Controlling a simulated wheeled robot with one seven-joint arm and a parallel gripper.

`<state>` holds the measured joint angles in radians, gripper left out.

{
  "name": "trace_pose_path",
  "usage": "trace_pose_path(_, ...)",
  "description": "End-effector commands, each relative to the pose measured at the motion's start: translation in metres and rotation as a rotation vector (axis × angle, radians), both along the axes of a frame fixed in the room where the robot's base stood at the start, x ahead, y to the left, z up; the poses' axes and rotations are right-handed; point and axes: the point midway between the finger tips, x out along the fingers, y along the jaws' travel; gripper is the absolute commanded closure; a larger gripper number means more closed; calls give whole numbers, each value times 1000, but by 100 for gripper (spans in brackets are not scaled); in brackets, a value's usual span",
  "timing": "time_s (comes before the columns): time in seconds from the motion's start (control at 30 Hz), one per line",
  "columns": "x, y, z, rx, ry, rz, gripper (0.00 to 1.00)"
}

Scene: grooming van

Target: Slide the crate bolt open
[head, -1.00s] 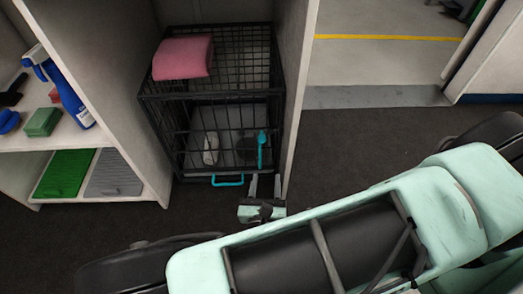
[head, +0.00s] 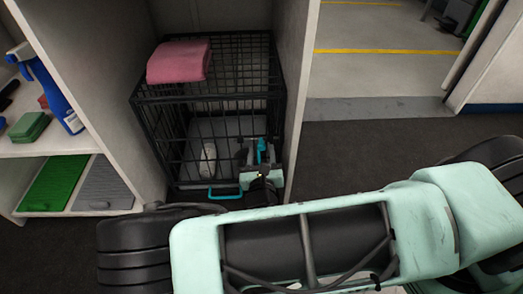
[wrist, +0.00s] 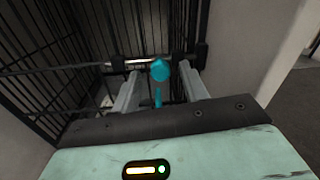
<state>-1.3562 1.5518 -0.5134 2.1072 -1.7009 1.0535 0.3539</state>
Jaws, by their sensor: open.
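The black wire crate (head: 166,125) stands in an alcove between white panels. Its bolt has a teal knob and handle (head: 262,150) at the front right of the crate. In the wrist view the teal bolt handle (wrist: 160,72) sits in front of a metal rod (wrist: 135,62) running across the bars. My gripper (wrist: 160,88) is open, with one finger on each side of the teal handle. In the head view my gripper (head: 260,158) is at the crate's front right and partly covers the bolt. Contact between fingers and handle cannot be told.
A pink folded towel (head: 179,61) lies on the crate. A teal loop handle (head: 224,193) is low on its front, and a white object (head: 208,160) is inside. A shelf (head: 50,143) with bottles and mats stands left. A white panel (head: 300,90) is close on the right; dark floor (head: 370,150) beyond is clear.

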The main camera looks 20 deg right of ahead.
Motion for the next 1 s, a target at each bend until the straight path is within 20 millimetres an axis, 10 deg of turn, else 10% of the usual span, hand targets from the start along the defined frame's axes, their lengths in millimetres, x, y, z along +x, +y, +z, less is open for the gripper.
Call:
trace_pose_path(0.6,31,-12,0,-1,0,0,56)
trace_pose_path(0.77,31,-12,0,-1,0,0,100)
trace_pose_path(1.0,35,2,3,3,-1,2,100)
